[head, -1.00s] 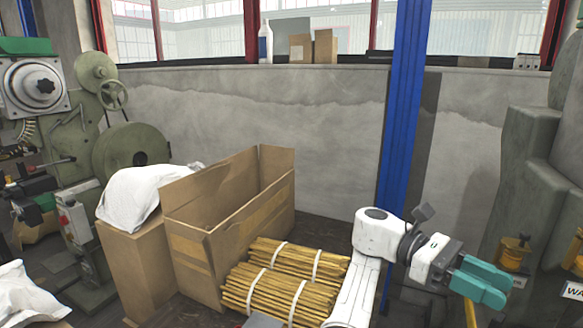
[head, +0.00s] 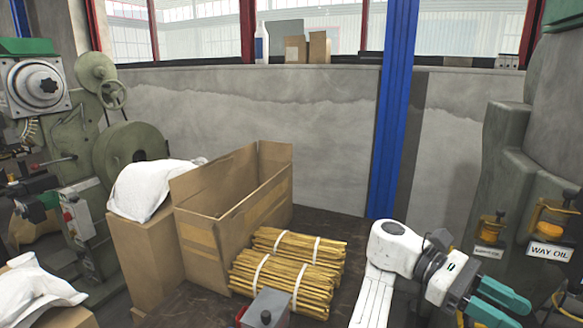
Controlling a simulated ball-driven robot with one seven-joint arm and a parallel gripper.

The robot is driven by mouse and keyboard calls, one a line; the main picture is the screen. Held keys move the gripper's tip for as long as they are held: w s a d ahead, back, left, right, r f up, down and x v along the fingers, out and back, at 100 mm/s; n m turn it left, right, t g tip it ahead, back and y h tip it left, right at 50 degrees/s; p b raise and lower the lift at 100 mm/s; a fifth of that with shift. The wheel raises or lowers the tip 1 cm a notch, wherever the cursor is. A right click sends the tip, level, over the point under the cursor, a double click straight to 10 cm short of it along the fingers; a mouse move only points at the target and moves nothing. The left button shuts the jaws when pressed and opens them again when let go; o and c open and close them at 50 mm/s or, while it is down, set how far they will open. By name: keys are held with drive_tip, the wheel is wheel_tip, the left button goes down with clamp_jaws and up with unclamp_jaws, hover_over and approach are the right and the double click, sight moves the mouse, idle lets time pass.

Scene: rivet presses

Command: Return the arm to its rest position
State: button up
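My gripper (head: 508,306) is at the lower right of the head view, at the end of my white arm. Its two teal fingers point right and stand apart, with nothing visible between them. The tip of the lower finger runs close to the bottom edge of the picture. The gripper is in front of the green machine (head: 500,165) at the right and touches nothing that I can see.
An open cardboard box (head: 235,215) and bundles of yellow sticks (head: 290,270) are left of my arm. A white sack (head: 150,190) lies on another carton (head: 145,255). A blue post (head: 395,110) stands behind. A "WAY OIL" sign (head: 551,252) is at the right.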

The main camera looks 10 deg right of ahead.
drive_tip(key=s+d+f+m+t, duration=0.3)
drive_tip(key=s+d+f+t, duration=0.3)
drive_tip(key=f, duration=0.3)
drive_tip(key=s+d+f+m+t, duration=0.35)
drive_tip(key=s+d+f, duration=0.25)
drive_tip(key=s+f, duration=0.25)
drive_tip(key=s+a+f+t+y, duration=0.2)
drive_tip(key=a+f, duration=0.2)
drive_tip(key=a, duration=0.3)
drive_tip(key=s+a+f+n+t+y, duration=0.1)
drive_tip(key=s+a+f+t+y, duration=0.1)
drive_tip(key=a+f, duration=0.3)
drive_tip(key=s+a+f+n+t+y, duration=0.1)
drive_tip(key=a+f+y, duration=0.3)
drive_tip(key=a, duration=0.7)
drive_tip(key=shift+s+f+t, duration=0.5)
drive_tip(key=shift+f+t, duration=0.25)
drive_tip(key=shift+o, duration=0.3)
drive_tip(key=shift+d, duration=0.15)
